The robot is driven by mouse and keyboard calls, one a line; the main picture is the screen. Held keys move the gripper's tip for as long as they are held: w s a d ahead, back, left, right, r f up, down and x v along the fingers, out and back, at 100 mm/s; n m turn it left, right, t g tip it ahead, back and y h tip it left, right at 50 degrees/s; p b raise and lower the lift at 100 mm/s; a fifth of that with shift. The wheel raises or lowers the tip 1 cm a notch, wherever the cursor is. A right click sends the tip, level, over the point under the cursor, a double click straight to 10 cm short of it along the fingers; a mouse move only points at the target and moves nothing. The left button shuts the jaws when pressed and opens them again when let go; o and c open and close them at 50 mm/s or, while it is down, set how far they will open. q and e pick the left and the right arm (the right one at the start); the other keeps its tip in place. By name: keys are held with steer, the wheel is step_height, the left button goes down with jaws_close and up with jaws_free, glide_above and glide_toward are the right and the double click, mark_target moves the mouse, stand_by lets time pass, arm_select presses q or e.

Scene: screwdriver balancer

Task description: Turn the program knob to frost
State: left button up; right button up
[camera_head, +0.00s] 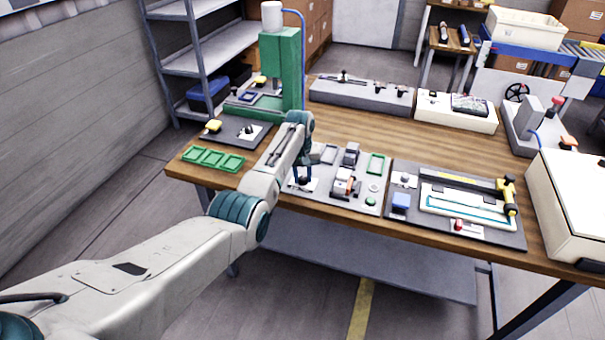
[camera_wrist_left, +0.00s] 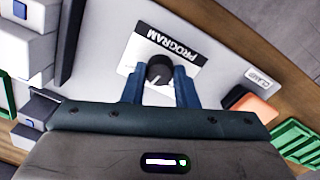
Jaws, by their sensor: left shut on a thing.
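The program knob (camera_wrist_left: 160,72) is a round black knob with a pale pointer line. It sits on a white plate (camera_wrist_left: 178,47) lettered PROGRAM, which appears upside down in the left wrist view. My left gripper (camera_wrist_left: 160,85) is shut on the knob, one blue finger on each side. Any frost mark is too small to read or hidden. My right gripper is not in view.
Green trays (camera_head: 213,159) lie left of the panel on the wooden table (camera_head: 275,203).

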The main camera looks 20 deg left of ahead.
mark_target(301, 177)
arm_select(q)
steer(key=m, duration=0.3)
steer(key=shift+r+p, duration=0.1)
steer(key=shift+p, duration=0.3)
steer(key=shift+w+m, duration=0.1)
steer(key=shift+m, duration=1.8)
steer(key=o, duration=1)
steer(key=r, duration=0.7)
steer(key=r+b, duration=0.1)
steer(key=r, duration=0.2)
steer(key=shift+a+r, duration=0.25)
steer(key=shift+r, duration=0.1)
